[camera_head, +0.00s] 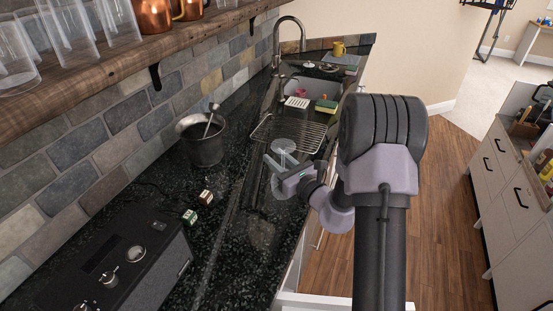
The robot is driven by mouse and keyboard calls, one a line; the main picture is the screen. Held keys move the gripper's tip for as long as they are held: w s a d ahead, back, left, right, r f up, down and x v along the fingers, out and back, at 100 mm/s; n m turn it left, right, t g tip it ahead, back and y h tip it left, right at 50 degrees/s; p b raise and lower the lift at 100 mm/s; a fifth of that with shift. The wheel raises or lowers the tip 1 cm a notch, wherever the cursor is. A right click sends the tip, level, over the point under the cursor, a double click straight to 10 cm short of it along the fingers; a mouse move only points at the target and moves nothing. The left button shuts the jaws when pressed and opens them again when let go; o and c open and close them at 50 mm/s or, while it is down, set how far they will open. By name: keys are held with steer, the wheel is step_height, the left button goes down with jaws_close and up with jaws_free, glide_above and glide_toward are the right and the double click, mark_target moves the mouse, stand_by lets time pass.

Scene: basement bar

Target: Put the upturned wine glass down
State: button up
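A clear wine glass (284,146) is in the middle of the head view, over the dark counter near the sink's front end. Its two wide ends show above and below my gripper; which one is the bowl is hard to make out in the clear glass. My gripper (274,168) reaches in from the right, with its fingers at the glass's narrow middle, and appears shut on it. The fingers hide part of the stem. Whether the glass's lower end touches the counter cannot be told.
A wire rack (290,133) lies just behind the glass, before the sink (325,88). A dark metal bucket (203,144), two small dice-like blocks (206,198) and a black amplifier-like box (120,258) stand to the left. The dark counter (235,240) is clear in front.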

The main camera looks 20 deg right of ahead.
steer(key=shift+s+d+r, duration=0.1)
steer(key=shift+s+r, duration=0.1)
steer(key=shift+s, duration=0.05)
steer(key=p+v, duration=0.1)
steer(key=v, duration=1)
steer(key=s+a+r+n+g+y, duration=0.35)
steer(key=a+n, duration=0.25)
steer(key=a, duration=0.2)
steer(key=s+a+r+n+g+y, duration=0.2)
steer(key=s+a+n+g, duration=0.25)
steer(key=a, duration=0.35)
steer(key=s+a+r+n+g+y, duration=0.35)
steer(key=a+n+g, duration=0.2)
steer(key=a, duration=0.25)
steer(key=s+n+g+h, duration=0.2)
steer(key=s+n+h, duration=0.4)
steer(key=s+n, duration=0.4)
steer(key=d+r+n+t+h, duration=0.2)
steer(key=d+n+t+h, duration=0.1)
steer(key=d+h, duration=0.2)
steer(key=shift+s+d+r+t, duration=0.35)
steer(key=shift+s+r, duration=0.05)
